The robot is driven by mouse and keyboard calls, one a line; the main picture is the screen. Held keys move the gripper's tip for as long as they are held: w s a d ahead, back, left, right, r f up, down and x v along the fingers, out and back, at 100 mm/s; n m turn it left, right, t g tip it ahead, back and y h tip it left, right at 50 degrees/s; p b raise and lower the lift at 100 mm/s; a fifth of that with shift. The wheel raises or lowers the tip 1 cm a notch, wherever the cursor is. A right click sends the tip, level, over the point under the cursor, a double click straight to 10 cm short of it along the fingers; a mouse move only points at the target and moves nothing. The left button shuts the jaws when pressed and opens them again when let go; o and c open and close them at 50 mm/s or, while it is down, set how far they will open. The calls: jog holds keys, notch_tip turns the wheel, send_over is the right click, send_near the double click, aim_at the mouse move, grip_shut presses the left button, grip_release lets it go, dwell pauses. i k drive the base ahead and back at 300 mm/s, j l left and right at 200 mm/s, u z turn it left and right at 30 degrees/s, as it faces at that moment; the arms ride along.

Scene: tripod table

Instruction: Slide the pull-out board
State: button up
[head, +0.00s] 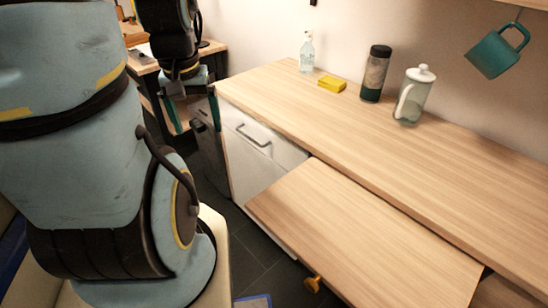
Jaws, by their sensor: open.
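The pull-out board (365,230) is a light wood panel that sticks out from under the front edge of the counter, at the lower right in the head view. My arm fills the left of the view.
The wooden counter (330,120) carries a clear bottle (306,52), a yellow sponge (332,84), a dark jar (376,74) and a white-lidded jug (414,96). A teal mug (497,52) hangs above. A white drawer front (258,148) with a handle is below the counter. Dark floor lies in front.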

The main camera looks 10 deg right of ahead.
aim_at(369, 252)
jog(key=k+l+u, duration=0.1)
jog(key=u, duration=0.35)
jog(key=k+u, duration=0.2)
jog(key=u, duration=0.25)
jog(key=k+u, duration=0.2)
jog(key=u, duration=0.25)
jog(key=k+j+u, duration=0.15)
jog(key=k, duration=0.4)
jog(key=k+j+u, duration=0.15)
jog(key=k+j, duration=0.3)
jog(key=k+j+u, duration=0.15)
jog(key=k+j, duration=0.25)
jog(key=k, duration=0.2)
